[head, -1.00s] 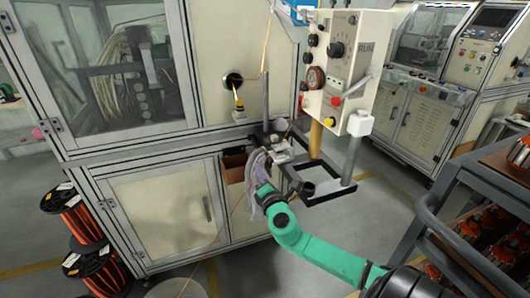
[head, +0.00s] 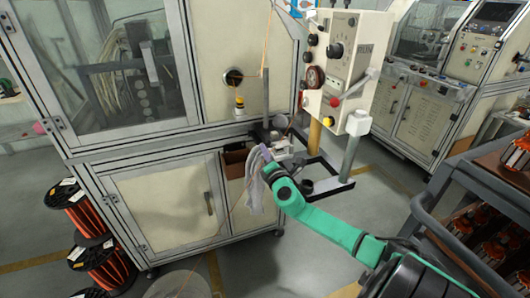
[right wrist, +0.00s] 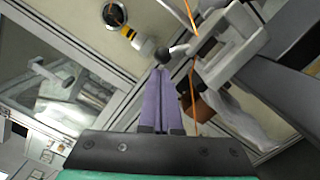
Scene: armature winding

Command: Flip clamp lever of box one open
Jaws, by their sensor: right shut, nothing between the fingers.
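A grey clamp block (right wrist: 228,48) fills the upper right of the right wrist view. A short lever with a dark ball knob (right wrist: 162,55) sticks out from its left side. In the head view the clamp (head: 283,146) is small, at the machine's front, and its lever is hard to make out. My right gripper (right wrist: 163,72) has purple fingers, shut and empty, with their tips at or just beside the knob. I cannot tell if they touch. It also shows in the head view (head: 265,152), just left of the clamp. My left gripper is not in view.
The cream winding machine (head: 165,200) stands behind. A control box (head: 345,60) with a red-knobbed lever hangs above right on a post. A dark metal frame (head: 335,188) lies below the clamp. An orange wire (right wrist: 190,95) runs past the fingers. A dark rack (head: 480,190) stands at right.

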